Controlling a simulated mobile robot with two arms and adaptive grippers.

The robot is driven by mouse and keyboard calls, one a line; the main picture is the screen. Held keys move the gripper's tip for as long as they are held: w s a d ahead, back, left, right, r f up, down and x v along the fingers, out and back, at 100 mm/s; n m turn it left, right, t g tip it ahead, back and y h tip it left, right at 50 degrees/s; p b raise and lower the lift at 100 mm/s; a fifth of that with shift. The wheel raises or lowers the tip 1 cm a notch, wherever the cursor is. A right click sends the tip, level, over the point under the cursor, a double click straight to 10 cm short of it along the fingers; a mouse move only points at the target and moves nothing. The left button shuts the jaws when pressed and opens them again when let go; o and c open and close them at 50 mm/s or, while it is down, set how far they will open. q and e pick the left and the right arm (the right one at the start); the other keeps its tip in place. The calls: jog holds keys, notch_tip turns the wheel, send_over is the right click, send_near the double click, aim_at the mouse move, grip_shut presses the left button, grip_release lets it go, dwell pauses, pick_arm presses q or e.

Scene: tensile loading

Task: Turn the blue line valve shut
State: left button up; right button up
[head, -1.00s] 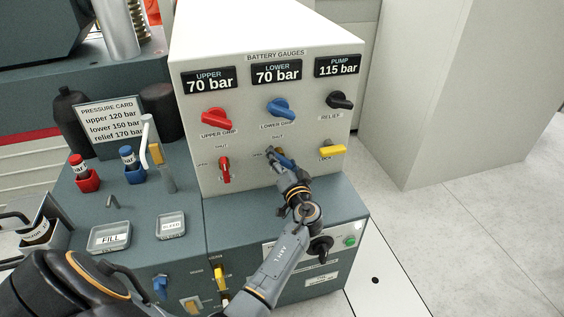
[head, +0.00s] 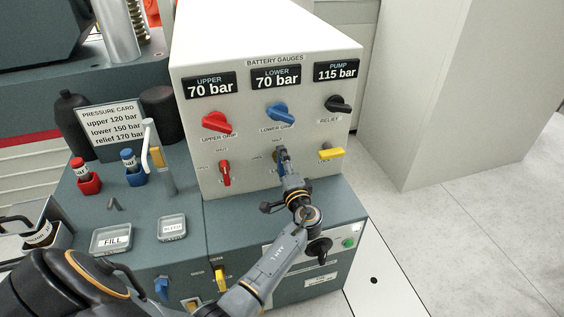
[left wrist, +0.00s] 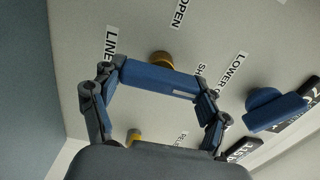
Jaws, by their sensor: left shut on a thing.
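The blue line valve (head: 281,161) sits low on the pale gauge panel, below the blue lower grip knob (head: 277,111). My left gripper (head: 283,154) is at it and partly hides it. In the left wrist view the blue handle (left wrist: 160,80) lies between the two fingers of my left gripper (left wrist: 157,92), which is shut on it. Its brass hub (left wrist: 161,58) shows behind. The handle is about upright on the panel, toward the SHUT label. My right gripper is not in view.
Left of it is the red line valve (head: 226,173), its handle upright. Right of it is a yellow lock handle (head: 331,153). The red upper grip knob (head: 216,122) and black relief knob (head: 338,104) are above. A FILL tray (head: 111,239) stands on the bench.

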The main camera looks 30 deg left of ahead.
pick_arm(q)
jog(key=shift+w+r+m, duration=0.1)
jog(key=shift+r+m, duration=0.1)
jog(key=shift+m, duration=0.1)
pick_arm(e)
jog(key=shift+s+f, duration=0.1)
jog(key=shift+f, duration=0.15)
pick_arm(q)
jog(key=o, duration=1.1)
jog(key=shift+f, duration=0.15)
jog(key=shift+o, duration=0.2)
jog(key=shift+d+f, duration=0.1)
jog(key=shift+d, duration=0.1)
jog(key=v, duration=1.1)
jog(key=shift+s+d, duration=0.2)
jog(key=shift+s, duration=0.15)
